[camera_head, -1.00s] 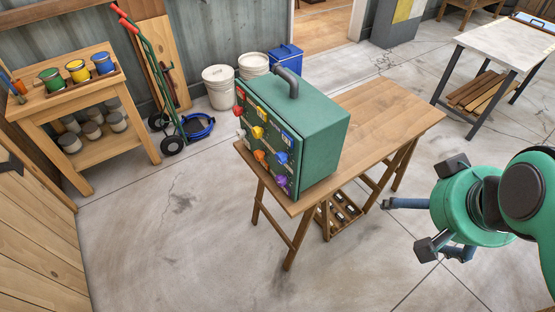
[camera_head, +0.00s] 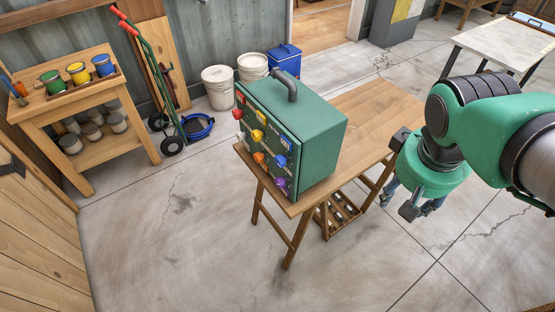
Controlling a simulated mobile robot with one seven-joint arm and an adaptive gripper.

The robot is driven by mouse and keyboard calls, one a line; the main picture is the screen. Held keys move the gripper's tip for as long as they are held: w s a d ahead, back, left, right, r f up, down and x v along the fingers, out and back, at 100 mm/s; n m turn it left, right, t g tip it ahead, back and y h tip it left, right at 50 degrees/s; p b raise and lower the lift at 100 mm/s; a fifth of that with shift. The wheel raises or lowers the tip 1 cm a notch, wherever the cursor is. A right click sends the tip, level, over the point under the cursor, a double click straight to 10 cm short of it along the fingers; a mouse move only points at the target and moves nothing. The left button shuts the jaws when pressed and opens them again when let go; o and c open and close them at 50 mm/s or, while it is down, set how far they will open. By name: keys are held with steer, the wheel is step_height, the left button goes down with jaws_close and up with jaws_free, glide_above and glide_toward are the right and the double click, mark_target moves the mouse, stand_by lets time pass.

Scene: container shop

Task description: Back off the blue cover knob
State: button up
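A green cabinet (camera_head: 318,150) with a dark curved handle on top stands on a wooden table (camera_head: 372,108). Its front panel faces left and carries several coloured knobs. A blue knob (camera_head: 281,160) sits low toward the panel's right edge, above a purple knob (camera_head: 281,183) and right of an orange knob (camera_head: 259,157). Yellow and red knobs are further up and left. The panel is seen at a steep angle, so knob details are too small to tell. My gripper (camera_head: 411,202) hangs right of the table, well apart from the cabinet; its fingers are mostly hidden behind its green body.
A bench with paint tins (camera_head: 78,72), a hand truck (camera_head: 152,75), white buckets (camera_head: 218,87) and a blue cooler (camera_head: 285,60) stand behind. The floor in front and left of the table is clear.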

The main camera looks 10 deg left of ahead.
steer(key=w+a+f+n+g+h+p, duration=0.1)
steer(key=w+a+f+n+h+p, duration=0.4)
steer(key=w+a, duration=0.35)
steer(key=w+a+f+n+h+p, duration=0.2)
steer(key=w+a+n+h+p, duration=0.2)
steer(key=w+a+n, duration=0.4)
steer(key=n+t+h+p, duration=0.3)
steer(key=n+t+p, duration=0.3)
steer(key=n+t, duration=0.6)
glide_toward(277, 163)
steer(key=s+a+r+g, duration=0.1)
steer(key=s+a, duration=0.1)
steer(key=a, duration=0.1)
steer(key=shift+s+d+n, duration=0.1)
steer(key=shift+s+n, duration=0.1)
steer(key=shift+n, duration=0.1)
steer(key=p+x, duration=0.1)
steer(key=x, duration=0.6)
steer(key=p+x, duration=0.1)
steer(key=x, duration=0.6)
steer(key=shift+f, duration=0.2)
